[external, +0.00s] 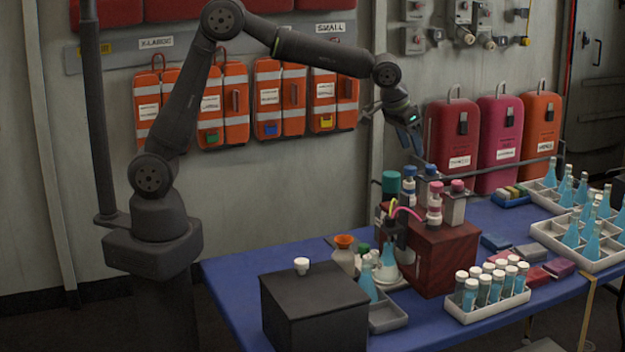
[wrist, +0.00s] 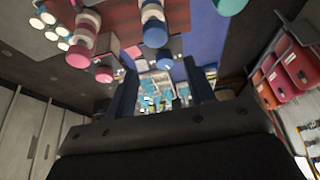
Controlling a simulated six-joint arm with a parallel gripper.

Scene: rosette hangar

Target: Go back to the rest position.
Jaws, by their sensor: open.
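My gripper (external: 412,140) is raised above the far side of the blue table (external: 235,280), behind and above the dark red box (external: 452,258). Its fingers point down and to the right in the external view. In the wrist view my gripper (wrist: 160,85) shows two dark fingers spread apart with nothing held between them. Bottles with pink and blue caps stand on and behind the red box, below my gripper. They also show near the fingers in the wrist view, where a blue cap (wrist: 155,33) is close.
A black box (external: 315,305) with a white cup (external: 301,265) stands at the front left. A white rack (external: 487,308) of vials and trays of blue flasks (external: 570,232) stand to the right. Red and pink cases (external: 498,140) line the wall. Air left of my gripper looks clear.

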